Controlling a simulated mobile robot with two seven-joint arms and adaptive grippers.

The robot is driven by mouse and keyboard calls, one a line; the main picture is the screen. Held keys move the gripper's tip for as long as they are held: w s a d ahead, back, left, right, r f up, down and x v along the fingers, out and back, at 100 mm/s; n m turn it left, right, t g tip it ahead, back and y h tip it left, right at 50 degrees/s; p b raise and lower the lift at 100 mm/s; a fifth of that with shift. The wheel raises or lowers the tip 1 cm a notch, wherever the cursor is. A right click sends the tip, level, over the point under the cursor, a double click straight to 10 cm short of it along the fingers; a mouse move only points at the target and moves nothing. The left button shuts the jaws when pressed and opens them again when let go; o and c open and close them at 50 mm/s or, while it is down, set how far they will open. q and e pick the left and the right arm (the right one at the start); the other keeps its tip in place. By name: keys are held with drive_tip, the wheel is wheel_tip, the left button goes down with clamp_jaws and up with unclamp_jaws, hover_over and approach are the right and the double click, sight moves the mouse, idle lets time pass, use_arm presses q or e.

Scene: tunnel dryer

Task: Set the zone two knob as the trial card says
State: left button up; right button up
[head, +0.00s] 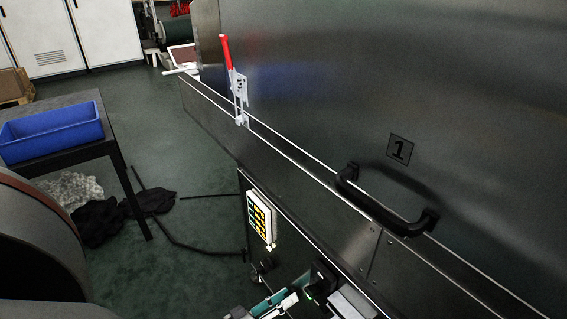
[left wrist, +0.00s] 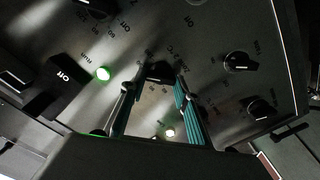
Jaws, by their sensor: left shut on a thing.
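A dark control panel (left wrist: 215,100) with several black knobs fills the left wrist view. My left gripper (left wrist: 156,84), with teal finger pads, is at the panel with a finger on each side of a small black knob (left wrist: 160,72). It is shut on that knob. In the head view my left gripper (head: 272,303) shows at the bottom edge by the front of the machine. I cannot make out a trial card. My right gripper is not in view.
Other knobs (left wrist: 239,62) and a lit green lamp (left wrist: 103,73) are near the gripper. A lever with a red handle (head: 228,52) and a black door handle (head: 385,200) are on the machine. A blue bin (head: 52,133) stands on a table at left.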

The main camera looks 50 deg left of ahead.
use_arm(q)
drive_tip(key=shift+a+f+n, duration=0.1)
drive_tip(key=shift+n, duration=3.35)
drive_tip(key=shift+a+f+n, duration=0.1)
drive_tip(key=shift+n, duration=3.35)
drive_tip(key=shift+d+n, duration=0.1)
drive_tip(key=shift+n, duration=0.2)
drive_tip(key=o, duration=1.1)
